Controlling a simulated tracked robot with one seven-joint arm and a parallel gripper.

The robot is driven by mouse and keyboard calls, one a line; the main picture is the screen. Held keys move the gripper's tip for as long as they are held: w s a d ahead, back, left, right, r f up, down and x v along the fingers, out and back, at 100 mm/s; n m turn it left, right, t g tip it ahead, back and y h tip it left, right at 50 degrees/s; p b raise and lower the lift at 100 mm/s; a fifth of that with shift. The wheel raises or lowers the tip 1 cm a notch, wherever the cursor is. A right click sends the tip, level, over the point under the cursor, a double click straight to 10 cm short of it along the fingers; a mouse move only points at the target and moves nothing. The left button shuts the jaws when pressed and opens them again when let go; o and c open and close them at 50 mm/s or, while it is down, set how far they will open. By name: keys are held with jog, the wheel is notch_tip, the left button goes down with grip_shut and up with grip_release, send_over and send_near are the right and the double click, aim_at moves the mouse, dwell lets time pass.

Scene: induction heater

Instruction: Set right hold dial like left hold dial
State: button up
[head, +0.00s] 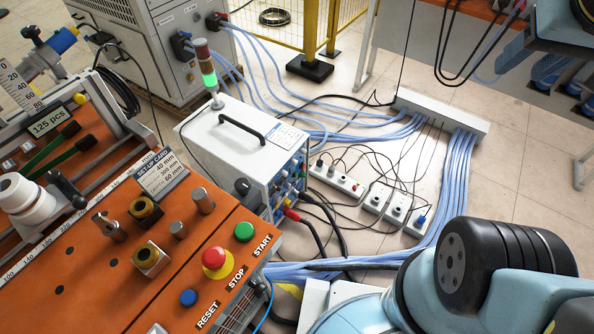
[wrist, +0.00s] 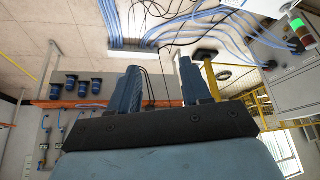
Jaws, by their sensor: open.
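I cannot make out a left or right hold dial in either view. A white box (head: 235,130) with a black handle stands on the floor beside the orange bench, with small knobs and plugs on its right-hand face too small to read. A black round knob (head: 242,186) shows at the near corner of the box; I cannot tell what it is. My gripper (wrist: 162,85) shows in the wrist view with its two blue fingers apart and nothing between them, well away from the box. In the head view only my arm shows, at the lower right.
The orange bench (head: 225,225) carries a red stop button (head: 216,262), a green start button (head: 244,231) and a blue reset button (head: 188,297). Power strips (head: 336,180) and blue cable bundles (head: 460,180) lie on the floor. A yellow fence (head: 312,30) stands behind.

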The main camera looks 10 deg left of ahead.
jog(key=shift+o, duration=0.4)
jog(key=shift+w, duration=0.25)
jog(key=w+a+f+n+t, duration=0.15)
jog(key=w+f, duration=0.25)
jog(key=w, duration=0.9)
jog(key=w+a+f+n, duration=0.1)
jog(key=w+f+n, duration=0.25)
jog(key=w, duration=1.05)
jog(key=w+a+f+n+y, duration=0.1)
jog(key=w+a+f+n, duration=0.1)
jog(key=w+a+f, duration=0.65)
jog(key=w+a+f+n+y, duration=0.15)
jog(key=w+f, duration=0.45)
jog(key=f, duration=0.7)
jog(key=n+g+y, duration=0.2)
jog(key=n+y, duration=0.3)
jog(key=y, duration=0.5)
send_near(290, 187)
jog(key=x, duration=0.8)
jog(key=shift+w+a+f, duration=0.1)
jog(key=shift+a+f, duration=0.05)
jog(key=shift+f, duration=0.05)
